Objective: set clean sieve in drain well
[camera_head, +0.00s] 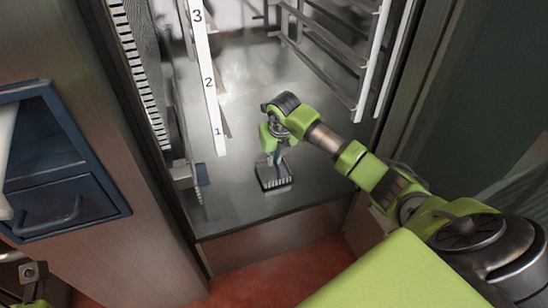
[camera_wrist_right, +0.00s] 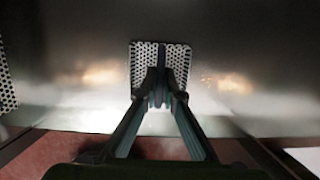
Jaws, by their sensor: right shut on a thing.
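The sieve (camera_head: 273,175) is a small, pale perforated piece with a dark rim, low over the metal floor of the cabinet. In the right wrist view the sieve (camera_wrist_right: 143,62) shows as a white perforated plate with a thin upright grip. My right gripper (camera_head: 277,148) is shut on that grip from above; its fingertips (camera_wrist_right: 161,92) meet there in the wrist view. I cannot tell whether the sieve touches the floor. No drain well opening can be made out; the sieve and gripper may hide it. Part of my left arm shows at the lower left, its fingers unclear.
A white strip numbered 1 to 3 (camera_head: 208,83) stands left of the gripper. Metal rack rails (camera_head: 325,45) are at the right. A perforated panel (camera_wrist_right: 6,88) shows at the wrist view's left edge. A blue drawer unit (camera_head: 66,205) is at the left. The cabinet floor (camera_head: 235,195) is mostly clear.

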